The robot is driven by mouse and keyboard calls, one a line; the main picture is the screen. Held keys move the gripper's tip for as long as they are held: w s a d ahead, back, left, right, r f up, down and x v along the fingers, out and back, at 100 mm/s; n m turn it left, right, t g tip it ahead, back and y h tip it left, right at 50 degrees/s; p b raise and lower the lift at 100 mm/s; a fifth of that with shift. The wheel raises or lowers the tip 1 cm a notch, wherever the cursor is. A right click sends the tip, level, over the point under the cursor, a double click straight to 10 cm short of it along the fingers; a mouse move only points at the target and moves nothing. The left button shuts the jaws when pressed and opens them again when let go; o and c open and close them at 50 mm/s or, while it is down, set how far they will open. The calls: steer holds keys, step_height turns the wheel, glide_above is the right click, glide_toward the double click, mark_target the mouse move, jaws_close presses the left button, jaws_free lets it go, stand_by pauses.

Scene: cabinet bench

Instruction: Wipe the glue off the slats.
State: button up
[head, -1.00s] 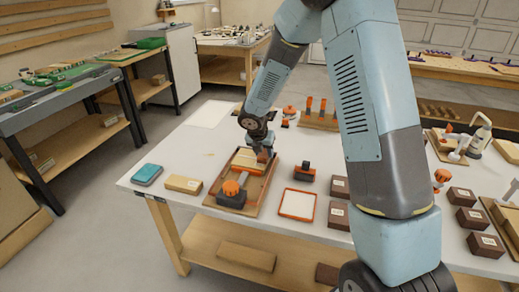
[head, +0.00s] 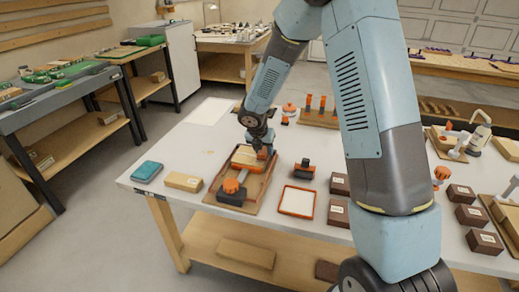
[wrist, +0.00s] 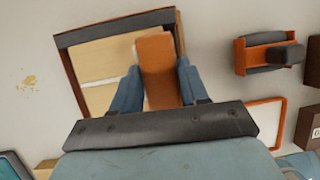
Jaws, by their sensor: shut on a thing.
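Pale wooden slats (wrist: 102,62) lie side by side in a dark-edged wooden frame, a thin seam between them; they also show in the head view (head: 244,157). My gripper (wrist: 157,78) is over the frame, its blue fingers shut on an orange-brown block (wrist: 157,62). The block hides part of the slats, and I cannot tell whether it touches them. In the head view my gripper (head: 261,151) is at the frame's far right part. I cannot make out glue on the visible slats. A yellowish smear (wrist: 27,82) is on the bench left of the frame.
A grey and orange clamp-like tool (head: 232,189) stands at the frame's near end. An orange-rimmed tray (head: 297,202) and an orange-black tool (head: 304,169) are to the right. A teal box (head: 147,172) and a wooden block (head: 183,182) are to the left.

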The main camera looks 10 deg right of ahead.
mark_target(239, 152)
steer(key=shift+f, duration=0.65)
stand_by(0.4)
steer(key=shift+a, duration=0.15)
steer(key=shift+w+a+r, duration=0.1)
steer(key=shift+w+a, duration=0.3)
steer(key=shift+a, duration=0.45)
steer(key=shift+a, duration=0.1)
steer(key=shift+w+a, duration=0.25)
steer(key=shift+a, duration=0.25)
steer(key=shift+w+a, duration=0.2)
steer(key=shift+a, duration=0.25)
steer(key=shift+a, duration=0.1)
steer(key=shift+w+a, duration=0.4)
steer(key=shift+a, duration=0.45)
steer(key=shift+w+a, duration=0.25)
steer(key=shift+a, duration=0.4)
steer(key=shift+w+a, duration=0.25)
steer(key=shift+a, duration=0.4)
steer(key=shift+w+a, duration=0.25)
steer(key=shift+a, duration=0.4)
